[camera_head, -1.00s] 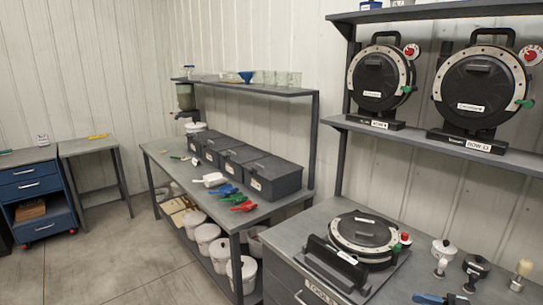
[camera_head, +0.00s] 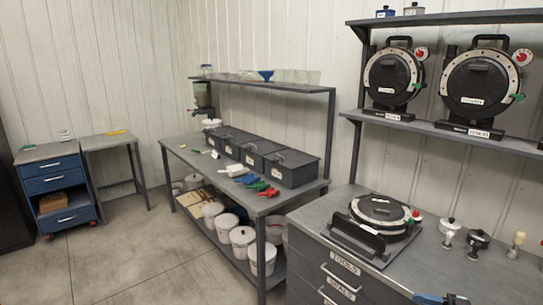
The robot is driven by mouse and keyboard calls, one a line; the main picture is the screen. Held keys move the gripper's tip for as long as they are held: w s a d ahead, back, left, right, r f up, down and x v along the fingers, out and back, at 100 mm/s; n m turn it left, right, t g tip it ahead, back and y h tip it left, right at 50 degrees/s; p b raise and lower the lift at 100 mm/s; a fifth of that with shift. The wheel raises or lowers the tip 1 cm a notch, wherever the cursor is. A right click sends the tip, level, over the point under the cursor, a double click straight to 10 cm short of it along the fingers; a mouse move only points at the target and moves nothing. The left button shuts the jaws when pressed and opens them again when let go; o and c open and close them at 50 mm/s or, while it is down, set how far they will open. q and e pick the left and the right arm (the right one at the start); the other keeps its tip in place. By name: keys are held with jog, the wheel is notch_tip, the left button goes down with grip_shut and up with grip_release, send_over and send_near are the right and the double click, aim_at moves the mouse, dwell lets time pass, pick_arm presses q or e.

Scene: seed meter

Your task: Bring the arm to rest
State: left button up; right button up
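No whole arm shows in the camera_head view. A small blue and dark piece (camera_head: 440,299) at the bottom edge, right of centre, seems to be part of my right arm or gripper. Its fingers cannot be made out, and I see nothing held in it. My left gripper is out of view. A round black seed meter with a pale ring (camera_head: 378,208) lies on the grey drawer bench (camera_head: 330,212), with a green knob and a red knob at its right side.
Small fittings (camera_head: 478,240) stand right of the meter. Two upright meters (camera_head: 395,75) sit on the shelf (camera_head: 430,127) above. A middle bench (camera_head: 190,150) carries dark bins (camera_head: 292,168) and coloured scoops (camera_head: 250,182), with white buckets (camera_head: 243,240) below. A blue drawer cabinet (camera_head: 55,185) stands left. Floor at front left is clear.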

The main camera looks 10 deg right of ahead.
jog(key=w+a+f+m+t+h, duration=0.3)
jog(key=w+f+m+t+h, duration=0.6)
jog(key=f, duration=0.3)
jog(key=s+a+f+m+g+h, duration=0.2)
jog(key=a+f+m+g+h, duration=0.15)
jog(key=a+f, duration=0.45)
jog(key=s+a+f+m+g+h, duration=0.1)
jog(key=a+f+m+g+h, duration=0.2)
jog(key=f, duration=1)
jog(key=s+a+f+m+g+y, duration=0.1)
jog(key=s+a+f+g+y, duration=0.1)
jog(key=s+a+f+g, duration=0.4)
jog(key=s+a+g+y, duration=0.1)
jog(key=s+a+g, duration=0.3)
jog(key=s+a, duration=0.5)
jog(key=s+a+f+n+g+y, duration=0.1)
jog(key=s+a+g, duration=0.2)
jog(key=s+a, duration=0.6)
jog(key=s, duration=0.8)
jog(key=shift+s+f+g, duration=0.25)
jog(key=shift+f+g, duration=0.05)
jog(key=shift+g, duration=0.05)
jog(key=shift+n+y, duration=0.25)
